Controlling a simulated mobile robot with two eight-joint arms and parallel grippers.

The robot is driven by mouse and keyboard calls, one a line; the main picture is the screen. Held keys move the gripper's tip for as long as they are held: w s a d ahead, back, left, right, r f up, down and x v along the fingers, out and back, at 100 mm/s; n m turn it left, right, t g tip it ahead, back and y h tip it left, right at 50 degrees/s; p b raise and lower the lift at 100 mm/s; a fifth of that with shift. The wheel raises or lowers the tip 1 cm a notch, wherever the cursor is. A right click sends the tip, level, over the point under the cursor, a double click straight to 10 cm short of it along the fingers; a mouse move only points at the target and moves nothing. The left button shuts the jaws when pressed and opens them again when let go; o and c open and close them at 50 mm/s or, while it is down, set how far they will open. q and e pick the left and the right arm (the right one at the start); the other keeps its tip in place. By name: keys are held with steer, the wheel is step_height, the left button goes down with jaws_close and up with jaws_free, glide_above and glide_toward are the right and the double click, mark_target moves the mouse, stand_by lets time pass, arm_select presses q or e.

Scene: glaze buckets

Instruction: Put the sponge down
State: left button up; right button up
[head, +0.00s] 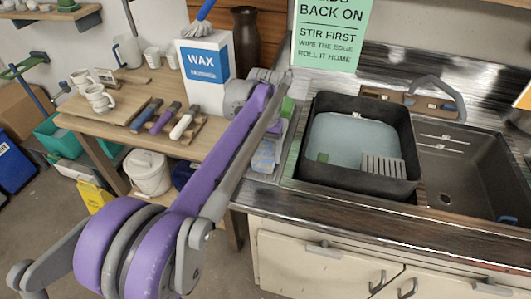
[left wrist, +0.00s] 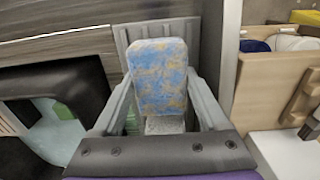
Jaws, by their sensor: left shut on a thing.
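The sponge (left wrist: 158,72), blue with yellow-orange blotches, stands out between the fingers of my left gripper (left wrist: 160,95) in the left wrist view. The gripper is shut on it. In the head view my left gripper (head: 266,150) is over the narrow grey ribbed tray (head: 290,143) just left of the sink basin, partly hidden by my purple arm. The tray (left wrist: 124,45) also shows behind the sponge in the left wrist view. I cannot tell whether the sponge touches it. My right gripper is not in view.
A black tub (head: 390,186) of pale water stands in the sink, with a bare basin (head: 460,170) to its right. A white WAX box (head: 205,75), tools and mugs (head: 100,98) stand on the wooden table (head: 148,90) at left. A white bucket (head: 148,175) is below.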

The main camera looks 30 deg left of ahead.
mark_target(266, 152)
arm_select(q)
steer(key=shift+f, duration=0.15)
steer(key=o, duration=1.1)
step_height(266, 152, up, 12)
steer(key=p, duration=0.2)
steer(key=s+d+f, duration=0.2)
steer(key=s, duration=0.1)
steer(key=s+d+f+t, duration=0.1)
steer(key=s+d+f, duration=0.1)
steer(key=s+f, duration=0.1)
steer(key=s+d+f+m+t, duration=0.1)
steer(key=s+d+f, duration=0.1)
steer(key=s, duration=0.1)
steer(key=shift+s+d+f, duration=0.15)
steer(key=shift+s+f, duration=0.05)
steer(key=shift+s, duration=0.1)
steer(key=s+d+f+m+t, duration=0.1)
steer(key=s+d+f+t, duration=0.2)
steer(key=s+f, duration=1)
steer(key=shift+d+f+m, duration=0.25)
steer(key=shift+d+m, duration=0.05)
steer(key=shift+d, duration=0.25)
